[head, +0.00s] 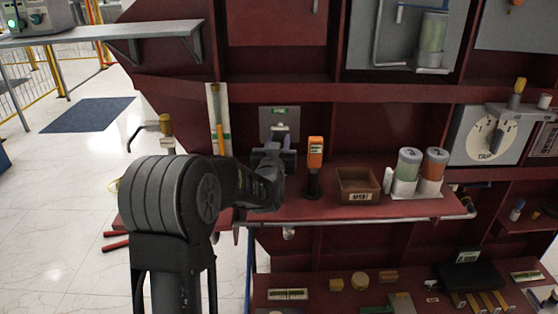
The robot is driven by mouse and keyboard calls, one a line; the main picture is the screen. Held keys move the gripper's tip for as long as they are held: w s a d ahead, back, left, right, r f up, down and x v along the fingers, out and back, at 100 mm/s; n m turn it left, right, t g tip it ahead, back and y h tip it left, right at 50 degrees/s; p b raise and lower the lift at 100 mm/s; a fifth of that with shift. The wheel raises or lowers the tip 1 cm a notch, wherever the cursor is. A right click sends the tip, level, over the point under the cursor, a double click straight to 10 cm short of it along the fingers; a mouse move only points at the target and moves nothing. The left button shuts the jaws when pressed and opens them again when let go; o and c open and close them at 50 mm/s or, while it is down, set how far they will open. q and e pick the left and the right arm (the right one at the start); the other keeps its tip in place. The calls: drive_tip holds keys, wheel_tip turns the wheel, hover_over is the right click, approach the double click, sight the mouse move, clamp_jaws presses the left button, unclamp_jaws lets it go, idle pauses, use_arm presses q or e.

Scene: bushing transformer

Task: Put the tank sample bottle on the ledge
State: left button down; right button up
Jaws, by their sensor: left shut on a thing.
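My left gripper (277,150) reaches in over the red ledge (325,208), in front of a grey plate with a green label (279,112). It is shut on a small pale thing (280,131), mostly hidden by the fingers. I cannot tell for sure whether this is the tank sample bottle, or whether it touches the plate. No other clear sample bottle shows on the ledge. My right gripper is not in view.
A bare ledge strip runs along the front. A lower shelf (325,303) holds small parts.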

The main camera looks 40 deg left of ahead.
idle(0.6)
use_arm(q)
wheel_tip(320, 180, up, 18)
drive_tip(key=p, duration=0.5)
idle(0.5)
